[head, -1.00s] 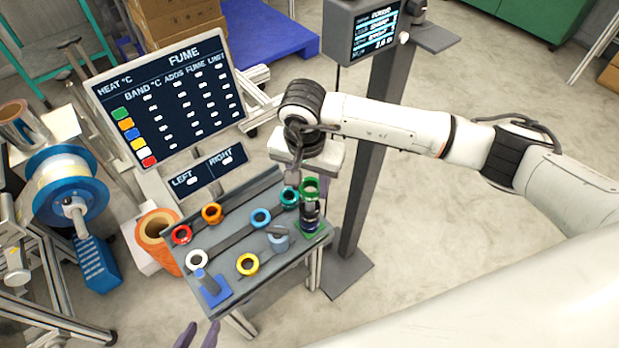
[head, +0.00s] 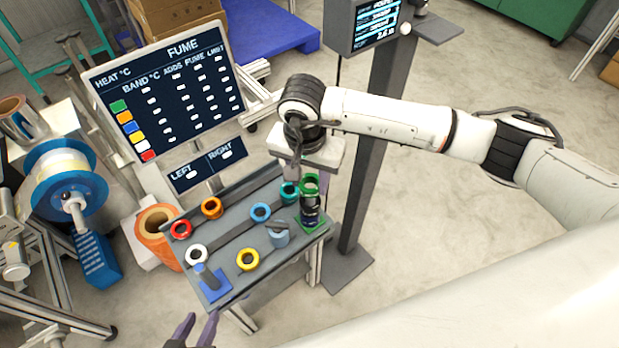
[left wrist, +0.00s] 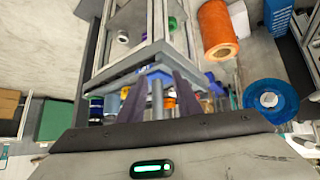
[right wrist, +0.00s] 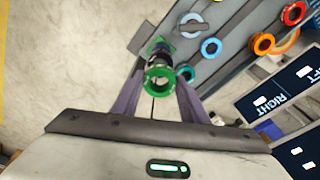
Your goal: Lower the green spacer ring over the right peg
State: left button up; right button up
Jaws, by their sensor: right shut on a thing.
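The green spacer ring (head: 309,184) is held by my right gripper (right wrist: 158,88), whose fingers are closed on both sides of it. In the right wrist view the ring (right wrist: 160,82) is in front of the dark stack on the right peg (right wrist: 159,55). The right peg stands on a green base (head: 311,223) at the table's right end, with dark rings (head: 311,207) around it. The ring is above them; any gap or exact centring is hard to tell. My left gripper (head: 196,332) is open and empty near the table's front edge.
The left peg (head: 208,277) stands on a blue base. Loose red (head: 181,229), orange (head: 212,208), blue (head: 261,211), teal (head: 289,190), white (head: 196,254) and yellow (head: 248,259) rings sit on the table.

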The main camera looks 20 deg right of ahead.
jog(key=shift+f, duration=0.1)
jog(key=shift+f+b, duration=0.6)
jog(key=shift+b, duration=0.15)
jog(key=shift+f, duration=0.15)
jog(key=shift+f+b, duration=0.45)
jog(key=shift+b, duration=0.2)
jog(key=shift+f, duration=0.1)
jog(key=shift+f+b, duration=0.75)
jog(key=shift+b, duration=0.1)
jog(key=shift+f, duration=0.15)
jog(key=shift+f+b, duration=0.1)
jog(key=shift+b, duration=0.35)
